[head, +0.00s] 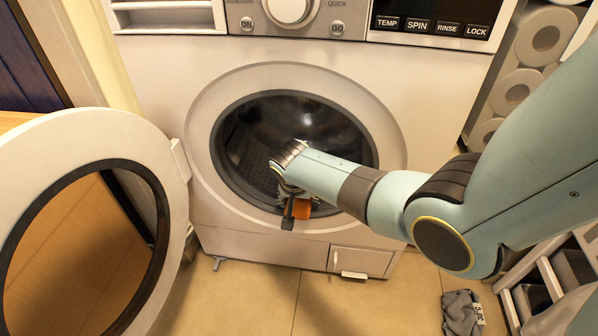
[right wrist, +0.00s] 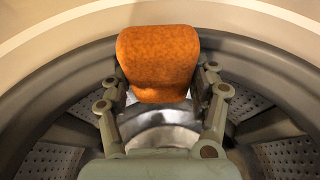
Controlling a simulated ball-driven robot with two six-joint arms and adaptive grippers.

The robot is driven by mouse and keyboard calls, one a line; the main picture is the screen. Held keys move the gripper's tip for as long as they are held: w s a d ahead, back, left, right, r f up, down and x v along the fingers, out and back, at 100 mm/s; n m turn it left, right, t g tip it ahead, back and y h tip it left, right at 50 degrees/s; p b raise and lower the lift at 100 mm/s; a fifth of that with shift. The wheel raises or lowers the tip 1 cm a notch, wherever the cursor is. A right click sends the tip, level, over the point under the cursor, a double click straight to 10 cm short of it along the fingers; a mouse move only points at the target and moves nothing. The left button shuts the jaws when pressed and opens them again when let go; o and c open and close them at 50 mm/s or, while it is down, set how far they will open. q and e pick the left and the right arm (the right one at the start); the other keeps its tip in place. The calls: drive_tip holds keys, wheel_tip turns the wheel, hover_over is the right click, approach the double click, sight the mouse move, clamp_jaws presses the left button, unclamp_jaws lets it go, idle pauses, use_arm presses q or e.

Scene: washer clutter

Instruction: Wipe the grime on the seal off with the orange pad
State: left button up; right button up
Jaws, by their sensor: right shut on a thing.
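The orange pad (right wrist: 158,62) is held between the two fingers of my right gripper (right wrist: 160,90). In the head view the right gripper (head: 291,207) is at the lower part of the washer opening, with the orange pad (head: 302,209) partly showing beside it. The dark seal (right wrist: 262,62) rings the opening; it also shows in the head view (head: 222,150). In the right wrist view the pad is close to the seal's edge; I cannot tell if they touch. I cannot make out grime; part of the seal is hidden by my gripper and pad. My left gripper is not in view.
The washer door (head: 160,140) stands wide open on the left. A grey cloth (head: 460,314) lies on the floor at lower right. Paper rolls (head: 541,45) and a shelf unit (head: 545,275) stand on the right.

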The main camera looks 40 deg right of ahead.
sight(296, 212)
drive_tip(key=shift+s+a+r+p, duration=0.1)
drive_tip(key=shift+s+a+p, duration=0.2)
drive_tip(key=shift+s+a, duration=0.25)
drive_tip(key=shift+s+a+p, duration=0.4)
drive_tip(key=shift+s+a, duration=0.35)
drive_tip(key=shift+a, duration=0.2)
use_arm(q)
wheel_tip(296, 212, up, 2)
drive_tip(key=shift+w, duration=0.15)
use_arm(e)
drive_tip(key=shift+s+a+f, duration=0.1)
drive_tip(key=shift+f, duration=0.15)
wheel_tip(296, 212, up, 5)
drive_tip(key=p, duration=0.4)
drive_tip(key=shift+r+p, duration=0.15)
drive_tip(key=shift+p, duration=0.15)
use_arm(q)
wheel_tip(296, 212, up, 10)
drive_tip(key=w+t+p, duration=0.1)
drive_tip(key=p, duration=0.2)
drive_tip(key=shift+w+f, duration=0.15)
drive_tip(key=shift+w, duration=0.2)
use_arm(e)
drive_tip(key=s+a, duration=0.9)
drive_tip(key=a, duration=0.1)
drive_tip(key=shift+a, duration=0.25)
